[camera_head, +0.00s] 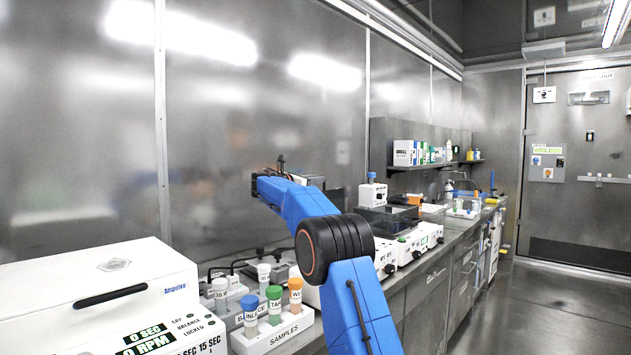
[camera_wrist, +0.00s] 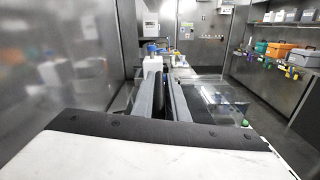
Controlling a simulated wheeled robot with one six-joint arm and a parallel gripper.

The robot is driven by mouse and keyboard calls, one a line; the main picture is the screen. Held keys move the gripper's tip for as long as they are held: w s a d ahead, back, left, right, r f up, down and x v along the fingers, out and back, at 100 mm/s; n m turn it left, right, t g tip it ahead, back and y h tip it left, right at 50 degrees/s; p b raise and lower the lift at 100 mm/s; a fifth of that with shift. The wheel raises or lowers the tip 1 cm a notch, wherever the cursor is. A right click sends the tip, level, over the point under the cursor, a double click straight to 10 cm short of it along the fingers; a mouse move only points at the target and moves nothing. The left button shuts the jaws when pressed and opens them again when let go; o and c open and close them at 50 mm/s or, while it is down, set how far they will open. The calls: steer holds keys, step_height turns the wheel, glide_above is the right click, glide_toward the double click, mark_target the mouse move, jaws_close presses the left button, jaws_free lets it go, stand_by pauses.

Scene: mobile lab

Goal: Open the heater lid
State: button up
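My gripper (camera_wrist: 163,72) reaches forward along the bench in the wrist view. Its two grey fingers stand apart with a dark gap between them, and I see nothing held there. A clear, see-through panel (camera_wrist: 222,104), which looks like the heater lid, lies just right of the fingers. I cannot tell whether they touch. In the head view, a white unit with a dark clear cover (camera_head: 388,222) stands on the bench right of my blue arm, partly hidden by it. No heater label is readable.
A white centrifuge-like box (camera_head: 110,290) with a black handle stands at the front left. A sample rack (camera_head: 272,338) with capped tubes is beside it. A shelf (camera_head: 440,165) with boxes hangs farther along the bench. A metal wall runs along the left, and the aisle at right is clear.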

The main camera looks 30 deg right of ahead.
steer(key=shift+s+d+r, duration=0.2)
steer(key=shift+s, duration=0.4)
steer(key=shift+s+d+r, duration=0.2)
steer(key=shift+s, duration=0.4)
steer(key=shift+s+d+r, duration=0.2)
steer(key=shift+s, duration=0.4)
jaws_close()
steer(key=o, duration=0.7)
jaws_free()
steer(key=shift+a, duration=0.1)
steer(key=v, duration=1.7)
steer(key=shift+s+a, duration=0.1)
